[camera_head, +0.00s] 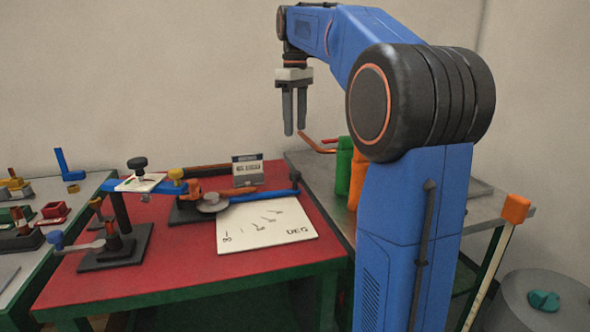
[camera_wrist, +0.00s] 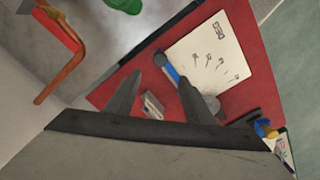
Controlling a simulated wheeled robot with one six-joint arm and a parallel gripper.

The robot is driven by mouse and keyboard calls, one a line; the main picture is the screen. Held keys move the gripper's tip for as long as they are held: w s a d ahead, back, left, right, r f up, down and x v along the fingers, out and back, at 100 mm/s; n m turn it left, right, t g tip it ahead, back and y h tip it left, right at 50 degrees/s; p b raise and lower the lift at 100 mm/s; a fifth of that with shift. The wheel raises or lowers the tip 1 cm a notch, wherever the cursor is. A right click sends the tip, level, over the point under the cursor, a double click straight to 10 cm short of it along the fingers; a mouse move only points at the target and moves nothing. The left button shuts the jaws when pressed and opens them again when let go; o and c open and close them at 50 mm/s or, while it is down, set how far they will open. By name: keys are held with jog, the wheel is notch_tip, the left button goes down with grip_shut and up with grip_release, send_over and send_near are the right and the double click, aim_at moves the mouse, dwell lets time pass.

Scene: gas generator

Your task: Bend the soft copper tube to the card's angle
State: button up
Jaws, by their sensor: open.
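My gripper (camera_head: 294,132) hangs above the back of the tables, fingers pointing down, open and empty; its fingers also show in the wrist view (camera_wrist: 159,77). A bent copper-coloured tube (camera_head: 314,145) is at the grey table's back left, partly hidden by a green bottle. The wrist view shows a bent copper-coloured tube (camera_wrist: 72,82) at the left, apart from the fingers. A bending tool with a round disc (camera_head: 212,203) and blue handle (camera_head: 265,195) stands on the red table. A white sheet marked DEG (camera_head: 265,228) lies in front of it. A small printed card (camera_head: 247,168) stands behind.
Green (camera_head: 344,158) and orange (camera_head: 357,178) bottles stand on the grey table (camera_head: 480,207), close to my arm. A black stand (camera_head: 118,246) with a blue arm is on the red table (camera_head: 190,283). Small fittings crowd the left table (camera_head: 25,262). The red table's front is clear.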

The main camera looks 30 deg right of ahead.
aim_at(295, 172)
notch_tip(295, 172, down, 14)
jog(key=shift+f, duration=0.25)
dwell(0.3)
grip_shut()
